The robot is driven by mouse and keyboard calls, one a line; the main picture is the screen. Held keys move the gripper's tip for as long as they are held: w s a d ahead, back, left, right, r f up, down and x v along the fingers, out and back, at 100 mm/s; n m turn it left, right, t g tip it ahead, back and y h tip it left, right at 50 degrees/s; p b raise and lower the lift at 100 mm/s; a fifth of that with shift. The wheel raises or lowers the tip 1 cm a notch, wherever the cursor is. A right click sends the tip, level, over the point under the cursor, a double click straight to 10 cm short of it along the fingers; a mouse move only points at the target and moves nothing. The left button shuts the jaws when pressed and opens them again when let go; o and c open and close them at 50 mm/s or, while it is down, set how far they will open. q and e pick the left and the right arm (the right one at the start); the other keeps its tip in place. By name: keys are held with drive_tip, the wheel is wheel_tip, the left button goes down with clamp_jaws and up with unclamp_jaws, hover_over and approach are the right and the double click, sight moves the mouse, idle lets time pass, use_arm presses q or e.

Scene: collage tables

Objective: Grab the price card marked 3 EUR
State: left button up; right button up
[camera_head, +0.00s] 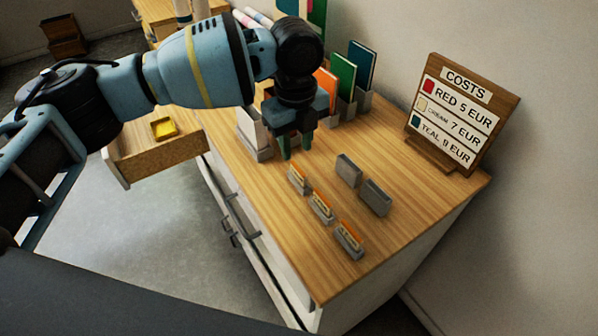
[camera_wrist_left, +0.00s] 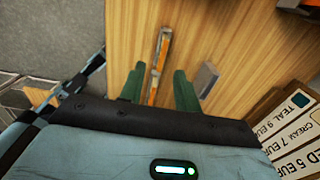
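Three small price cards with orange tops stand in grey holders in a row on the wooden tabletop: one nearest my gripper (camera_head: 297,179), a middle one (camera_head: 321,207) and a front one (camera_head: 348,240). Their print is too small to read, so I cannot tell which is marked 3 EUR. My left gripper (camera_head: 297,150) points down above the table, just behind the nearest card. In the left wrist view its green fingers (camera_wrist_left: 159,75) are apart, with the row of orange cards (camera_wrist_left: 163,48) seen between them. My right gripper is not in view.
Two grey holders without visible cards (camera_head: 348,170) (camera_head: 376,198) stand right of the row. A COSTS board (camera_head: 462,112) leans at the right by the wall. Upright coloured cards (camera_head: 343,75) stand behind. A drawer (camera_head: 160,155) with a yellow tray is open at left.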

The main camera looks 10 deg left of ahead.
sight(298, 168)
use_arm(q)
wheel_tip(298, 168, down, 2)
drive_tip(key=shift+w+f, duration=0.1)
drive_tip(key=shift+w, duration=0.05)
drive_tip(key=shift+d+f, duration=0.15)
drive_tip(key=shift+f, duration=2.35)
clamp_jaws()
